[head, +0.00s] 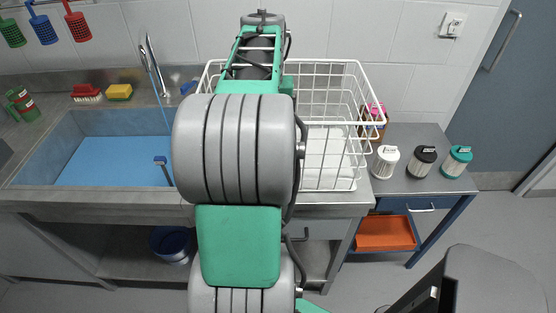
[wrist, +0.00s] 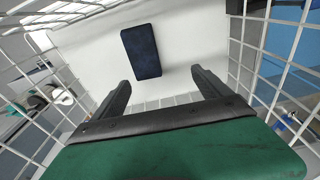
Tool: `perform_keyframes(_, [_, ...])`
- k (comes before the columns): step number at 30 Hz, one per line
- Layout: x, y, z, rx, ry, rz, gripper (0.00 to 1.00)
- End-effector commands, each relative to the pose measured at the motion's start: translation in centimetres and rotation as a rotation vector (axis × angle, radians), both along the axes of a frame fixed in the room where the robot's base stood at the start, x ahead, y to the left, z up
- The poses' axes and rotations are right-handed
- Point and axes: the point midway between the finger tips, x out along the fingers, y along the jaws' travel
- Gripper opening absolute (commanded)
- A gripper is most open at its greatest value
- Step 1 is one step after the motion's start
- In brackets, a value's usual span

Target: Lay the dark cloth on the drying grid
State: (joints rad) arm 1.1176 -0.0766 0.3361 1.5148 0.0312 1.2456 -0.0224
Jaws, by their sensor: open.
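The dark navy cloth (wrist: 141,51) lies flat as a neat rectangle on a pale surface in the wrist view, between wire walls. The white wire rack (head: 345,70) stands on the counter right of the sink, and its bars also show in the wrist view (wrist: 285,55). I take it for the drying grid, but cannot be sure. My gripper (wrist: 160,78) is open and empty, with its two fingers apart. The cloth is beyond the fingertips, not between them. In the head view my arm hides the cloth and most of my gripper.
The blue sink (head: 110,160) with a tap (head: 147,65) is left of my arm. White (head: 385,161), black (head: 421,161) and teal (head: 457,161) canisters stand on the right side table. A pink-topped jar (head: 376,112) stands near the rack. Coloured holders hang at top left.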

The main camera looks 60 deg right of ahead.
Motion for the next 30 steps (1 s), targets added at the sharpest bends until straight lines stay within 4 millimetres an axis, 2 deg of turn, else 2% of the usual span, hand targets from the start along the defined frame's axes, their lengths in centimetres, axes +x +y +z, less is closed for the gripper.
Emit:
perform_keyframes(1, [-1.9,-0.7,-1.9,0.051,0.020,-0.021,0.87])
perform_keyframes(4, [-3.8,-1.1,-4.0,0.111,0.040,-0.032,0.87])
perform_keyframes(11, [-4.0,-1.1,-7.1,0.120,0.042,-0.032,0.87])
perform_keyframes(18, [-3.9,-1.4,-11.1,0.118,0.042,-0.030,0.87])
perform_keyframes(26, [-3.9,-1.5,-11.6,0.115,0.041,-0.029,0.87])
perform_keyframes(30, [-3.9,-1.4,-11.6,0.115,0.041,-0.029,0.76])
